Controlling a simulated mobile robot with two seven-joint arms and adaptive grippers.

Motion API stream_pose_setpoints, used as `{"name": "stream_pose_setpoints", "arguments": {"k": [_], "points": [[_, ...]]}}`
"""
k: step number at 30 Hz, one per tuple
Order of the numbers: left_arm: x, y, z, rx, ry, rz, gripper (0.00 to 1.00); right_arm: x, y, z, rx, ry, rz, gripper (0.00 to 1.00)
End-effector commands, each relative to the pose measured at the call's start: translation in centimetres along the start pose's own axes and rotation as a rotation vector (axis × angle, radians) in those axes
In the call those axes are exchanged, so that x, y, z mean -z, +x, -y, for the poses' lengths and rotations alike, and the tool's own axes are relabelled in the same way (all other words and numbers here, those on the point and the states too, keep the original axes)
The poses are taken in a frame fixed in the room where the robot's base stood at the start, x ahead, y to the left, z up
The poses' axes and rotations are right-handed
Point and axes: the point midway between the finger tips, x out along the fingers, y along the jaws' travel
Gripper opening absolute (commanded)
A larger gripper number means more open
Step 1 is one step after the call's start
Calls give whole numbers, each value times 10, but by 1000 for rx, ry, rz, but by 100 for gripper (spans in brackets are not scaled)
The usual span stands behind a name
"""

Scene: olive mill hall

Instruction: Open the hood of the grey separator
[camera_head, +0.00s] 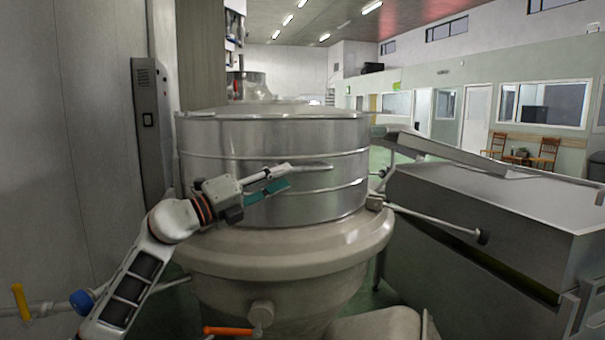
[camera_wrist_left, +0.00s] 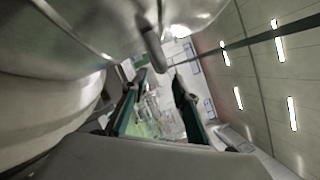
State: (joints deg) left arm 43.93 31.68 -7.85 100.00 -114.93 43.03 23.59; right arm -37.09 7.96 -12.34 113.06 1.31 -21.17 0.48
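The grey separator is a large round metal machine in the middle of the head view. Its hood (camera_head: 220,140) is a banded steel drum with a flat lid, and it looks closed. It sits on a wide pale rim (camera_head: 290,241). A bar handle (camera_head: 315,166) sticks out from the hood's front. My left gripper (camera_head: 284,178), with teal finger pads, is close to the handle's left end. In the left wrist view the gripper (camera_wrist_left: 158,80) has its fingers apart, and the handle (camera_wrist_left: 152,48) shows just beyond the fingertips. I cannot tell whether they touch. My right gripper is not in view.
A tall grey cabinet (camera_head: 150,130) stands at the left wall. An orange-handled valve (camera_head: 228,331) is low in front. Chairs (camera_head: 548,148) stand far back.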

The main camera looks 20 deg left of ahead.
Motion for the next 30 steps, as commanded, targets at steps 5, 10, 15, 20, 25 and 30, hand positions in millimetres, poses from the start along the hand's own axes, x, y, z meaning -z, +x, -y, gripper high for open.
{"name": "stream_pose_setpoints", "arguments": {"k": [5,10,15,20,25,30], "points": [[0,29,2,4,-3,-1,29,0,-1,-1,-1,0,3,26],[1,52,1,3,-3,-1,29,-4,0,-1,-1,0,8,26],[1,66,1,2,-3,-1,29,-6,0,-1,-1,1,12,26],[1,68,0,2,-2,-1,29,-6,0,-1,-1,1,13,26],[1,68,0,2,-2,-1,24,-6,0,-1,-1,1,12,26],[1,68,0,2,-2,-1,0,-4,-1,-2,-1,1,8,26]]}}
